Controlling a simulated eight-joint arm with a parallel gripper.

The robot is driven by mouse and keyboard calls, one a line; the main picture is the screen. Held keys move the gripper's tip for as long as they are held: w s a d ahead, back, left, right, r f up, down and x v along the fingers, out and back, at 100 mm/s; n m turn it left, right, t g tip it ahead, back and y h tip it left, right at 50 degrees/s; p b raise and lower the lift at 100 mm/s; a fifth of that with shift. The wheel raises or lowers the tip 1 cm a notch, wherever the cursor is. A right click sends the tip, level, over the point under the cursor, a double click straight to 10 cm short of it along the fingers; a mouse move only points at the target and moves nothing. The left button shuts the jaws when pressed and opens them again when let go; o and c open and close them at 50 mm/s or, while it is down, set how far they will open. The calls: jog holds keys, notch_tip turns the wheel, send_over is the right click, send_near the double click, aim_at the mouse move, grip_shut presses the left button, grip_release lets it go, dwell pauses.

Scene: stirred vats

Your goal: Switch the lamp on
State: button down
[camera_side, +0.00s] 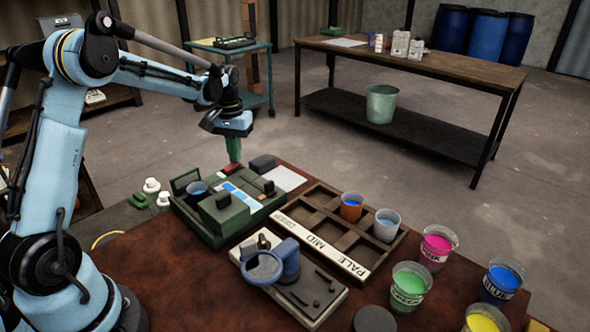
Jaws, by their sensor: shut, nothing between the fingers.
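My gripper (233,162) points down with its fingers shut and empty. It is over the back edge of a green machine (222,212) on the brown table. A small red part shows at or just below the fingertips; I cannot tell whether they touch it. The machine has raised dark green blocks, a blue-filled cup (197,189) and a panel with light blue and white patches (241,194). In front stands a grey-based device (318,296) with a blue ring-shaped head (264,267). I cannot tell for sure which part is the lamp or its switch.
Several paint buckets, including a pink one (437,246) and a green one (409,286), stand to the right. A white sheet (285,178) lies behind the machine.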

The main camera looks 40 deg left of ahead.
jog(key=shift+f, duration=0.35)
jog(key=shift+r, duration=3.55)
